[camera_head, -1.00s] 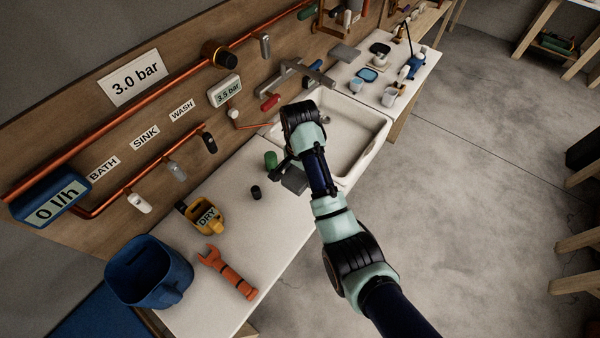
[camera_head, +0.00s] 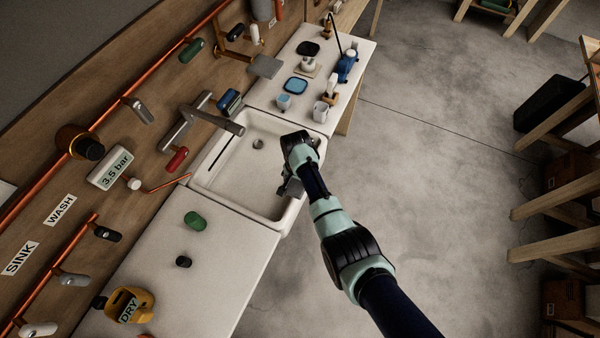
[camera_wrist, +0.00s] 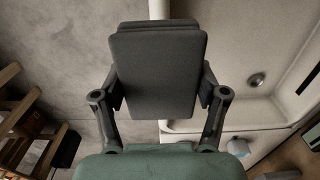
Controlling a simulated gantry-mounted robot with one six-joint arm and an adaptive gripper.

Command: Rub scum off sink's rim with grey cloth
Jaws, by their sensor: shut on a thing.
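My gripper (camera_wrist: 158,95) is shut on the grey cloth (camera_wrist: 158,70), a dark grey pad that fills the middle of the wrist view. In the head view the cloth (camera_head: 291,188) shows only partly beside my wrist. My gripper and the cloth are over the front right rim of the white sink (camera_head: 225,185). In the wrist view the sink's rim (camera_wrist: 159,10) runs behind the cloth. I cannot tell whether the cloth touches the rim. I cannot make out scum on the visible rim.
A grey faucet (camera_head: 215,120) reaches over the sink from the wall. A green object (camera_head: 195,220), a small black object (camera_head: 183,262) and a yellow DRY holder (camera_head: 130,304) stand on the near counter.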

